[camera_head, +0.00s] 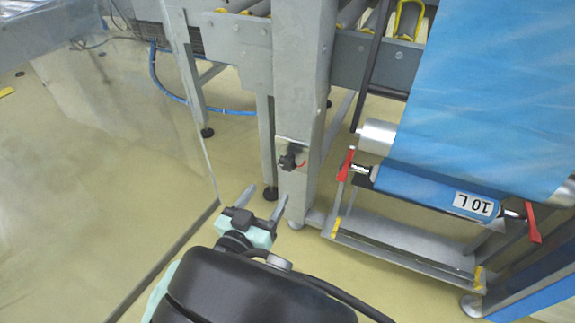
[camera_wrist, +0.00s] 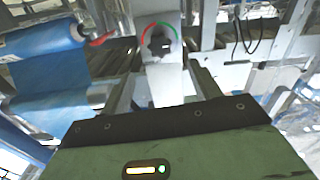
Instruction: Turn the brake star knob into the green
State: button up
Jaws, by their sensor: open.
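The brake star knob (camera_head: 288,161) is a small dark knob on a grey metal post, with a bit of red at its right in the head view. In the wrist view the knob (camera_wrist: 159,44) sits ahead, slightly above the gap between the fingers, with a curved red and green scale (camera_wrist: 147,31) around its edge. Where its pointer stands is too small to tell. My gripper (camera_head: 264,198) is open and empty, in front of and below the knob in the head view, apart from it. Both fingers of my gripper (camera_wrist: 163,70) show in the wrist view.
The grey post (camera_head: 303,80) carries the knob. A blue film roll (camera_head: 430,190) with red clamp levers (camera_head: 346,163) and a "10 L" label is at the right. A clear panel (camera_head: 110,140) stands at the left. Blue hose lies on the floor behind.

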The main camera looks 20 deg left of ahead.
aim_at(285, 166)
jog(key=w+b, duration=0.1)
jog(key=w, duration=0.2)
jog(key=w+b, duration=0.1)
jog(key=w, duration=0.2)
jog(key=w+b, duration=0.1)
jog(key=w, duration=0.2)
jog(key=shift+w+d+f, duration=0.1)
jog(key=shift+w+d, duration=0.25)
jog(key=shift+w+b, duration=0.4)
jog(key=shift+w, duration=0.4)
jog(key=shift+c, duration=0.3)
jog(key=c, duration=0.9)
